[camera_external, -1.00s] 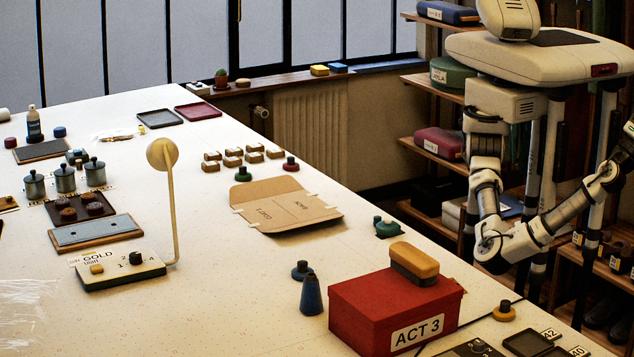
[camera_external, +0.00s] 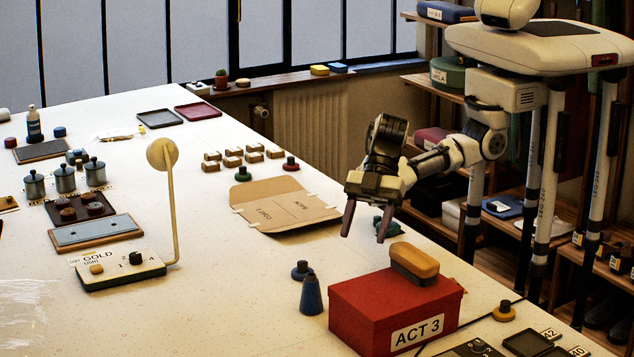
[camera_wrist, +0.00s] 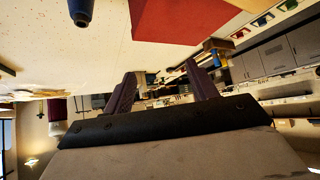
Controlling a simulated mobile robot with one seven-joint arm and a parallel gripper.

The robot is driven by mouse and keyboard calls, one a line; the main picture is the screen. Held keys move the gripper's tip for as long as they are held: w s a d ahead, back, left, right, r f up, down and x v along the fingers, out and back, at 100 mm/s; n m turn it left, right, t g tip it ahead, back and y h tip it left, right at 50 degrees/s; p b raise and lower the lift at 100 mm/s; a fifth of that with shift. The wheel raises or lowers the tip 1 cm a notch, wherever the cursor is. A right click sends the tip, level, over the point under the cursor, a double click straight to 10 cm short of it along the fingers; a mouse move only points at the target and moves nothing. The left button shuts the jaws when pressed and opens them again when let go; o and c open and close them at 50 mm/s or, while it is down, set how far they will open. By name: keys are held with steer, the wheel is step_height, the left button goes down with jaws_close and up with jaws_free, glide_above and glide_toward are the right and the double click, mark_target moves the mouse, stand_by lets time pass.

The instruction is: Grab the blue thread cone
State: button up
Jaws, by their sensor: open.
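The blue thread cone (camera_external: 311,296) stands upright on the white table, just left of the red ACT 3 box. It also shows at the top edge of the wrist view (camera_wrist: 81,10), partly cut off. My gripper (camera_external: 366,228) is open and empty, with its two fingers pointing down. It hangs above the table's right side, behind the red box and up and to the right of the cone. The fingers (camera_wrist: 160,90) stand apart in the wrist view with nothing between them.
The red ACT 3 box (camera_external: 372,318) bears a yellow-brown brush (camera_external: 414,262). A teal piece (camera_external: 388,226) is partly hidden by my gripper. A cardboard folder (camera_external: 285,204) lies behind. Bare table lies left of the cone.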

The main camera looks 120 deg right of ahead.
mark_target(313, 273)
steer(key=w+d+f+m+g+h, duration=0.1)
steer(key=d+f, duration=0.1)
steer(key=d, duration=0.3)
steer(key=w+d+f+m+h, duration=0.1)
steer(key=d+f+h, duration=0.1)
steer(key=d, duration=0.3)
steer(key=shift+m, duration=0.3)
steer(key=shift+b+x, duration=3.15)
steer(key=shift+x, duration=3.35)
steer(key=c, duration=1.1)
steer(key=shift+r, duration=0.1)
